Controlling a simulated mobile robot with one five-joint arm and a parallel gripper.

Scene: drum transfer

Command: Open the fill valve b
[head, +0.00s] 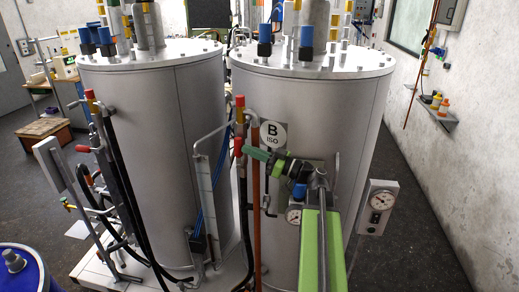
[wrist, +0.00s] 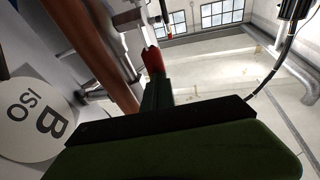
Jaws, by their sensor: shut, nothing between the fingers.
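The steel tank (head: 300,110) on the right carries a round sign (head: 272,134) reading "B ISO". The sign also shows at the left of the wrist view (wrist: 30,118). Just left of it, a red valve handle (head: 238,147) sits on the vertical pipework; I take it for fill valve b, though no label shows. My green gripper (head: 248,152) reaches left in front of the tank, its shut tips at or very near this handle. In the wrist view the closed fingers (wrist: 157,92) point up at a red piece (wrist: 153,60). Contact cannot be told.
Another steel tank (head: 150,130) stands at left, with red-handled valves (head: 83,149) and black hoses. An orange-brown pipe (head: 256,210) runs down beside the gripper. A gauge box (head: 377,206) is at right. A blue drum (head: 22,270) stands lower left. Floor is clear at right.

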